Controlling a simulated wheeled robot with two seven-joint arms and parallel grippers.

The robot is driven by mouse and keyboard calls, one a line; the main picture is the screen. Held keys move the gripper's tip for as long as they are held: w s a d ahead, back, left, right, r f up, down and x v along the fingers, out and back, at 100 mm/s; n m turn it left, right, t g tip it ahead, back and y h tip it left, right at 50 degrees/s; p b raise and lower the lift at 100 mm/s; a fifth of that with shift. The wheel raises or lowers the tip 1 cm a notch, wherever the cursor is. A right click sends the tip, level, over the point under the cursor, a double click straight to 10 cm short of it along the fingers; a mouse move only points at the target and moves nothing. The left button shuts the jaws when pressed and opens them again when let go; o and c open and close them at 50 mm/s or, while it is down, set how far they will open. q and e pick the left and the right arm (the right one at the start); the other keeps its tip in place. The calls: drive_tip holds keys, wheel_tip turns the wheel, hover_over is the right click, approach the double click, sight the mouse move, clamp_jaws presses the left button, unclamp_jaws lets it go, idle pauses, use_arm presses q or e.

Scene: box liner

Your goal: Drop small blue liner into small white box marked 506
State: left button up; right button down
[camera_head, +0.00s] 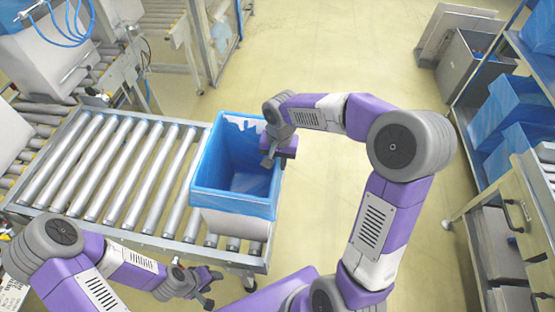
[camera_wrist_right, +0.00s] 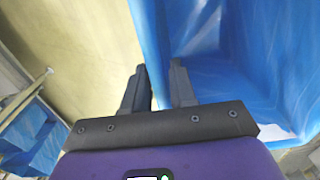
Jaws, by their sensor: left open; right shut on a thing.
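The blue liner (camera_head: 225,165) sits inside the white box (camera_head: 232,224), its edge folded over the rim and covering the upper part of the front wall. The marking 506 is not readable. My right gripper (camera_head: 268,160) is at the box's right rim, shut on the liner's edge. In the right wrist view, the right gripper (camera_wrist_right: 161,88) has one finger on each side of that edge, with the liner (camera_wrist_right: 215,65) spreading inside the box on the right. My left gripper (camera_head: 212,287) is open and empty, in front of the box and below its near left corner.
The box stands at the right end of a roller conveyor (camera_head: 120,170). A shelf rack with blue bins (camera_head: 505,110) is at the right. A grey bin (camera_head: 470,65) stands at the back right. The yellow floor (camera_head: 330,200) right of the box is clear.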

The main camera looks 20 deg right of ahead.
drive_tip(key=shift+s+a+r, duration=0.1)
drive_tip(key=shift+s+a, duration=0.15)
drive_tip(key=shift+a, duration=0.05)
idle(1.2)
drive_tip(key=c, duration=0.8)
unclamp_jaws()
drive_tip(key=o, duration=0.4)
drive_tip(key=shift+o, duration=0.2)
drive_tip(key=shift+r, duration=0.1)
wheel_tip(320, 180, up, 13)
drive_tip(key=p, duration=1)
